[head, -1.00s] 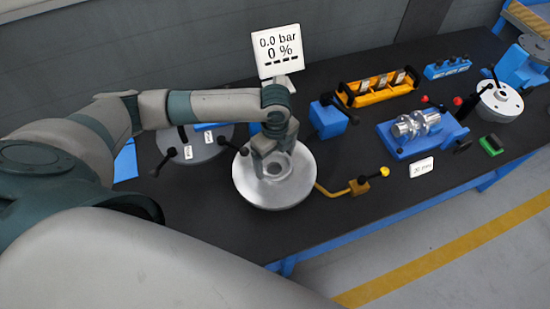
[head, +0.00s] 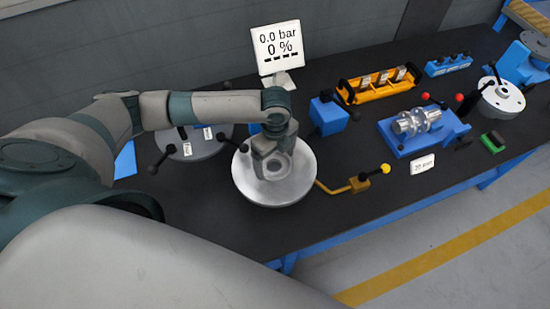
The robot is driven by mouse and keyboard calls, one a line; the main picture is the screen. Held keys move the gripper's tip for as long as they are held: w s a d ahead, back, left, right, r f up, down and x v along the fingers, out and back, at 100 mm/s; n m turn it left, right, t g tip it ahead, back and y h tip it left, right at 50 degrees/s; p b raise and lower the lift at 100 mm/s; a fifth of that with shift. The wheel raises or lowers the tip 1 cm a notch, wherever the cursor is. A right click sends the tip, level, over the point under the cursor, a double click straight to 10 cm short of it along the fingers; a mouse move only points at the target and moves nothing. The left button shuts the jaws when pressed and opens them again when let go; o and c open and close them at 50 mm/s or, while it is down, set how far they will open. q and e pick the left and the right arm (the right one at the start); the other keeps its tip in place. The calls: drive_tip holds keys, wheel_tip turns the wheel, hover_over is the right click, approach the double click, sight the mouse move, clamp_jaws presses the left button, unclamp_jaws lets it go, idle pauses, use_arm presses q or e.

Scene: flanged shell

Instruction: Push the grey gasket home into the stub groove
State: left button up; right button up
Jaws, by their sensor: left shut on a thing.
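My left gripper (head: 273,168) points down over the middle of the round silver flanged shell (head: 300,183). Its fingertips are at the raised stub (head: 280,175) in the centre of the shell. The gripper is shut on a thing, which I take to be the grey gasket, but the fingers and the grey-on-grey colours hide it. I cannot tell how the gasket sits against the groove. My right gripper is not in view.
A display (head: 277,48) reads 0.0 bar and 0 % behind the shell. A blue block (head: 328,115), an orange rack (head: 378,86) and a blue fixture with a metal part (head: 416,124) stand right. The front table strip is clear.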

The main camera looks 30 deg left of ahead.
use_arm(q)
drive_tip(key=o, duration=1.2)
drive_tip(key=shift+r, duration=0.1)
drive_tip(key=shift+r, duration=0.6)
wheel_tip(320, 180, up, 16)
drive_tip(key=b, duration=0.4)
drive_tip(key=shift+b, duration=0.35)
drive_tip(key=shift+s+d, duration=0.1)
